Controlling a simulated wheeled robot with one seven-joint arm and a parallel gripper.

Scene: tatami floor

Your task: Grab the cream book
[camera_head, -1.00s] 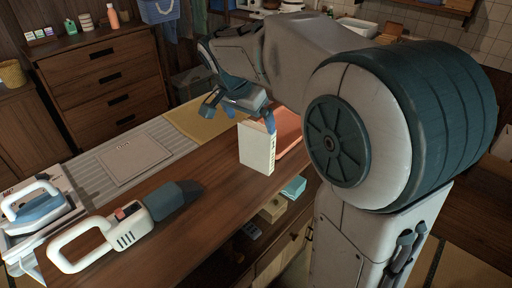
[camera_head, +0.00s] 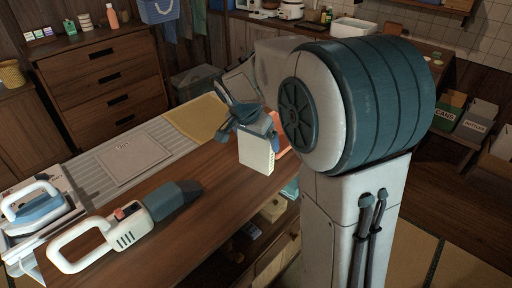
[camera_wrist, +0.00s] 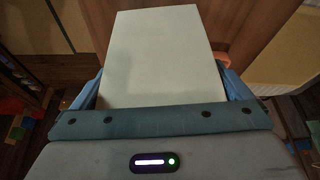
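The cream book (camera_head: 256,156) stands upright on the wooden counter, near its right edge. My gripper (camera_head: 250,125) is over the top of the book and hides its upper part. In the wrist view the book (camera_wrist: 160,55) shows as a pale panel between the two blue fingers of my gripper (camera_wrist: 163,85), which are wide apart, one along each side. I see no clear gap between fingers and book, but cannot tell whether they press on it.
An orange tray (camera_head: 281,140) lies just behind the book. A handheld vacuum (camera_head: 125,228) and an iron (camera_head: 38,208) lie to the left on the counter. A grey board (camera_head: 134,158) lies on the striped mat. Shelves with boxes are below the counter edge.

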